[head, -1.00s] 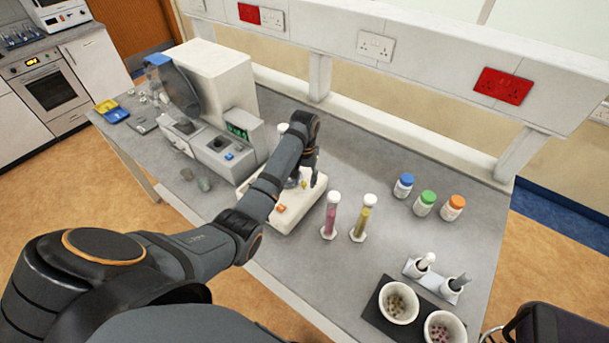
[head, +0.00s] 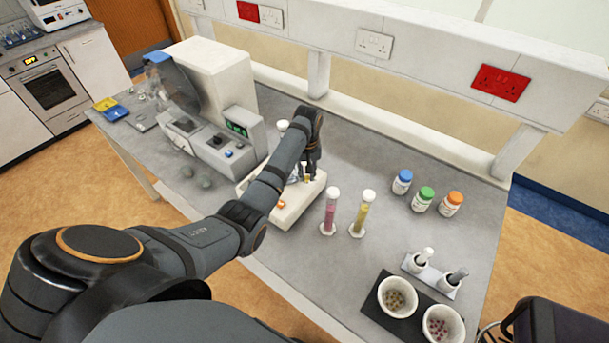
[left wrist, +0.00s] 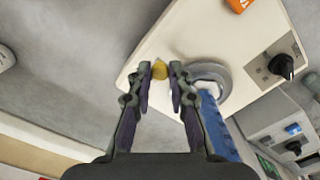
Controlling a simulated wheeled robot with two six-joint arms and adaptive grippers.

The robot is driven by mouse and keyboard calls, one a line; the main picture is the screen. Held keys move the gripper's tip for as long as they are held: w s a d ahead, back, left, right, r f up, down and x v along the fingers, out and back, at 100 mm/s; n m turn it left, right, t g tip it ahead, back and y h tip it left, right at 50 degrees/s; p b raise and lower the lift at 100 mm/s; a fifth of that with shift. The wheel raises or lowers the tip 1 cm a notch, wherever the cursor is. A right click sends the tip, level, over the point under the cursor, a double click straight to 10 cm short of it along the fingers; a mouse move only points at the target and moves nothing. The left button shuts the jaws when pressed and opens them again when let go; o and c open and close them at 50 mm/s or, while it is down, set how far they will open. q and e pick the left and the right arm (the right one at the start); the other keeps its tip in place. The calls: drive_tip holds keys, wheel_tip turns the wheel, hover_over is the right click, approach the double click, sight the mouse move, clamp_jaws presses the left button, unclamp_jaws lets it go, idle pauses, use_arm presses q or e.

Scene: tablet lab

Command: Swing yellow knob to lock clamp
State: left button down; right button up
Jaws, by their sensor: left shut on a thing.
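The yellow knob (head: 308,178) sits on a cream-white device (head: 292,211) on the bench, and part of the device is hidden by my left arm. The left wrist view shows the knob (left wrist: 159,70) between my two fingertips, beside a round metal ring (left wrist: 211,77) on the device (left wrist: 185,38). My left gripper (head: 310,172) reaches down from above and is shut on the knob; it fills the lower middle of the wrist view (left wrist: 160,84). A blue part (left wrist: 217,125) lies beside the right finger. The clamp's state cannot be told. My right gripper is not in view.
Two tubes, pink (head: 330,212) and yellow (head: 362,214), stand close right of the device. A large white machine (head: 215,85) stands behind left. Capped bottles (head: 422,200) and two bowls (head: 397,296) are at the right. The bench between tubes and bottles is clear.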

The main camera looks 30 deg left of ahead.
sight(308, 176)
use_arm(q)
drive_tip(key=shift+w+n, duration=0.2)
drive_tip(key=shift+n, duration=0.3)
drive_tip(key=c, duration=1.3)
unclamp_jaws()
drive_tip(key=shift+o, duration=0.2)
wheel_tip(308, 176, up, 8)
drive_tip(key=shift+f, duration=0.2)
drive_tip(key=shift+f, duration=0.1)
